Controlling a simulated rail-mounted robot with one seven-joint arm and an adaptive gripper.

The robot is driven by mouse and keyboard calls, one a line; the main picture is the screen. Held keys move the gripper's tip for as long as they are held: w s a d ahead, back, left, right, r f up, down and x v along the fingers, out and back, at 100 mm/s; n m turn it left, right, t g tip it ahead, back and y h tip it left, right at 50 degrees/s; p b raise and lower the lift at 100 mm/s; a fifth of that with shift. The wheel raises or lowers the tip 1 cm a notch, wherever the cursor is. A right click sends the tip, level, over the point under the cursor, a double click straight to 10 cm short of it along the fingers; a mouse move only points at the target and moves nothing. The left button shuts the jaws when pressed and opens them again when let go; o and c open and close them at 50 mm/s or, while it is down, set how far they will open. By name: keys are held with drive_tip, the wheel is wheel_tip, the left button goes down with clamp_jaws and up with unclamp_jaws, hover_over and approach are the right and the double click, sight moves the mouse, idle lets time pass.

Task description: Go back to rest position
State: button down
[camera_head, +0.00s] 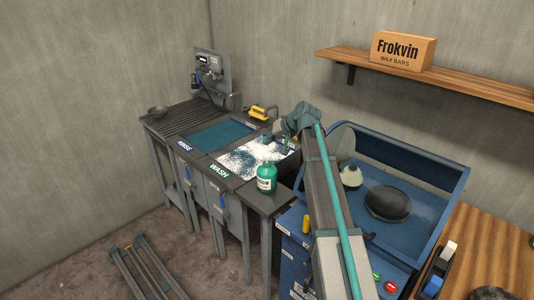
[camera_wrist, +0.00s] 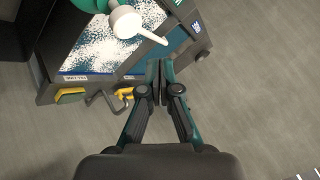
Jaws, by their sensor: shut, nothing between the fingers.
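My gripper (camera_wrist: 160,80) shows in the wrist view with its two fingers together and nothing between them. It is in front of the wash station, whose foam-covered basin (camera_wrist: 97,42) lies at the upper left of that view. In the head view my arm rises from the bottom edge and bends at the top, beside the foamy basin (camera_head: 250,160). A green bottle (camera_head: 266,183) stands upright on the near edge of the wash counter. Its white pump top (camera_wrist: 127,22) shows near the top of the wrist view.
A blue open-topped machine (camera_head: 440,220) holding a dark rounded bowl (camera_head: 388,203) stands right of my arm. A shelf (camera_head: 460,86) carries a cardboard box (camera_head: 403,50). A small bowl (camera_head: 158,112) sits on the left counter. A yellow-handled item (camera_head: 259,112) lies behind the basin.

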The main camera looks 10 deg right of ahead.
wheel_tip(320, 180, up, 2)
drive_tip(key=shift+p, duration=0.3)
idle(0.4)
